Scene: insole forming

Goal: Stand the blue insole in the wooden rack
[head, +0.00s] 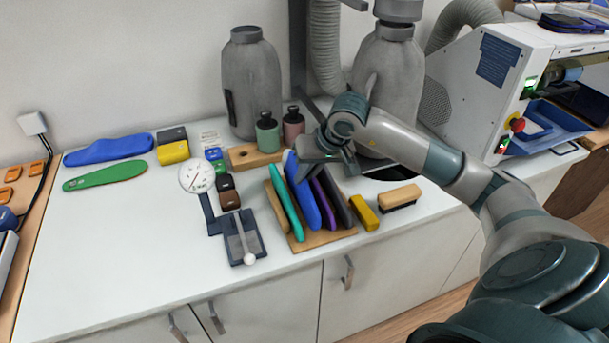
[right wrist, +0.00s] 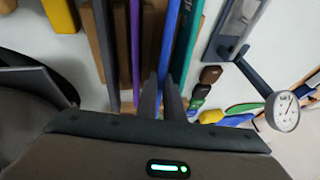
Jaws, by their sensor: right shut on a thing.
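The wooden rack (head: 325,239) stands on the white counter, holding several insoles on edge. A blue insole (head: 303,200) stands in it, leaning slightly, between a teal insole (head: 284,200) and a purple insole (head: 323,203). My right gripper (head: 298,163) is at the upper end of this blue insole, shut on it. In the right wrist view, the blue insole (right wrist: 169,35) runs up from between the fingertips (right wrist: 161,82). Its lower edge and slot are hidden by neighbouring insoles. Another blue insole (head: 108,149) lies flat at the back left. My left gripper is out of view.
A dial gauge (head: 197,176) with a lever stands just left of the rack. A yellow block (head: 364,212) and a brush (head: 399,198) lie to its right. Two bottles (head: 268,132) stand in a wooden holder behind. The front left counter is clear.

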